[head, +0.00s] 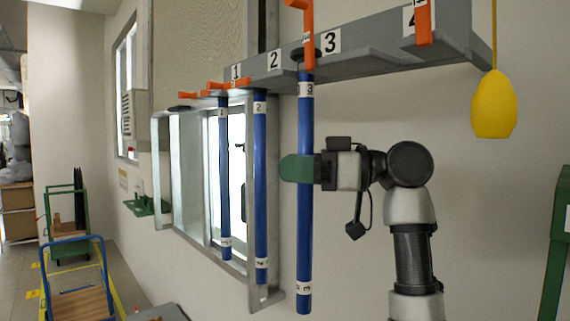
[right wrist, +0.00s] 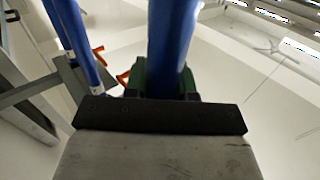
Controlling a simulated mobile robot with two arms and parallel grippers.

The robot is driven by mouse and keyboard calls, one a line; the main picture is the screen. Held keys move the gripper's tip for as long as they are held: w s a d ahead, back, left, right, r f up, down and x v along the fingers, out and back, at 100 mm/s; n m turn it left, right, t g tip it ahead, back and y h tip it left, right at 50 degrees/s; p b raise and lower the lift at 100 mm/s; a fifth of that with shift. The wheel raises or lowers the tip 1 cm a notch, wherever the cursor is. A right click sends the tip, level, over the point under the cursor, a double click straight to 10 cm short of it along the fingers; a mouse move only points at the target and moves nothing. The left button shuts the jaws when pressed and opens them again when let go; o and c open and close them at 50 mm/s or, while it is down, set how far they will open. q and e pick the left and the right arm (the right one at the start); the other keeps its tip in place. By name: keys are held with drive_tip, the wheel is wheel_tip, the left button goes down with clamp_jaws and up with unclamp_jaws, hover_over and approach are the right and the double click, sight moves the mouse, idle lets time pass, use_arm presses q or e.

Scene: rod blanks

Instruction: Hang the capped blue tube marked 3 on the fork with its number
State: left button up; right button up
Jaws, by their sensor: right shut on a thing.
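The capped blue tube marked 3 (head: 305,215) is upright in the head view, with a white 3 label near each end. Its dark cap (head: 305,54) is just below the orange fork (head: 308,28) beside the rail's 3 plate (head: 330,42). I cannot tell whether the cap rests on the fork. My right gripper (head: 299,168), with green fingers, is shut on the tube around its middle. The right wrist view shows the blue tube (right wrist: 172,45) between the green fingers. My left gripper is not in view.
Blue tubes marked 1 (head: 224,170) and 2 (head: 260,190) hang to the left on the grey rail (head: 385,55). Another orange fork (head: 423,22) is by the 4 plate. A yellow weight (head: 494,105) hangs at right. A window (head: 210,170) is behind the tubes.

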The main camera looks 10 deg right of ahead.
drive_tip(key=shift+w+d+f, duration=0.3)
drive_tip(key=shift+d, duration=0.15)
drive_tip(key=shift+w+d+f, duration=0.25)
drive_tip(key=shift+d, duration=0.15)
drive_tip(key=o, duration=1)
